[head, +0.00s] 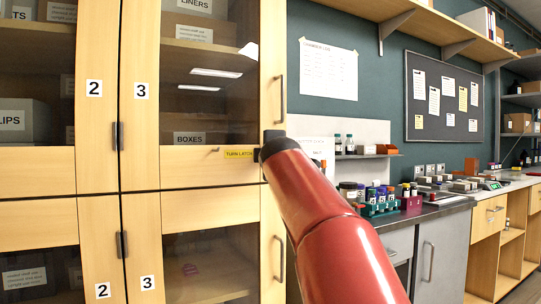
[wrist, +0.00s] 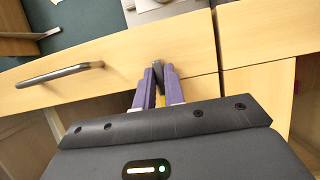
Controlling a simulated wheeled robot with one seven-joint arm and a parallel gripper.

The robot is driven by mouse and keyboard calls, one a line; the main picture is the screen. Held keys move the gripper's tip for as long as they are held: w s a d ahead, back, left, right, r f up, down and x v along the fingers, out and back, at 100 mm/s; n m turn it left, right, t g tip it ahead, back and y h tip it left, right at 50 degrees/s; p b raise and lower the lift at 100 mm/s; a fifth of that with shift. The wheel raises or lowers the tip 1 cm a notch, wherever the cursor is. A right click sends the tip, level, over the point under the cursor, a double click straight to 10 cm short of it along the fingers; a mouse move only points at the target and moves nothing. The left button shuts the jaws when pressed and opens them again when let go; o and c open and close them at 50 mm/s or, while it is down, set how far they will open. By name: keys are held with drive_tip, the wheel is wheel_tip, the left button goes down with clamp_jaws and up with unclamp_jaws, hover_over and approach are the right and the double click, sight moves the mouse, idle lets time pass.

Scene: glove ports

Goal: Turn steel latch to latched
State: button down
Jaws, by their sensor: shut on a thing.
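The steel latch (wrist: 158,68) shows in the wrist view as a small dark grey piece at the edge of the light wood cabinet door. My gripper (wrist: 160,78) has two purple fingers, one on each side of the latch, closed on it. A bit of yellow shows between the fingers lower down. In the head view my red arm hides the latch and most of the gripper. A yellow "TURN LATCH" label (head: 239,154) is on the door rail just left of the arm's end. The latch's exact angle is hard to tell.
The wood cabinet (head: 191,204) has doors marked 2 and 3, with glass panes. A dark bar handle (wrist: 58,76) lies left of the fingers in the wrist view. A counter with bottles and a coloured rack (head: 381,209) stands to the right.

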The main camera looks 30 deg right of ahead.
drive_tip(key=c, duration=1.5)
unclamp_jaws()
drive_tip(key=shift+b+v, duration=0.85)
drive_tip(key=shift+v, duration=3.05)
drive_tip(key=s+a+f+m+g+y, duration=0.2)
drive_tip(key=s+f, duration=0.7)
drive_tip(key=f, duration=0.5)
drive_tip(key=s+a+f+m+g+y, duration=0.2)
drive_tip(key=s+a+f+m+g, duration=0.3)
drive_tip(key=f, duration=1)
drive_tip(key=s+a+f+m+g+y, duration=0.2)
drive_tip(key=s+a+f+m+g, duration=0.2)
drive_tip(key=s+f, duration=0.9)
drive_tip(key=shift+s+a+f+m, duration=0.1)
drive_tip(key=shift+a+f+m, duration=0.3)
drive_tip(key=shift+a, duration=0.3)
drive_tip(key=shift+s+a+f+m, duration=0.1)
drive_tip(key=shift+a+f+m, duration=0.05)
drive_tip(key=shift+a+m, duration=0.45)
drive_tip(key=shift+s+a+f+m, duration=0.1)
drive_tip(key=shift+a+f+m, duration=0.25)
drive_tip(key=shift+a, duration=0.4)
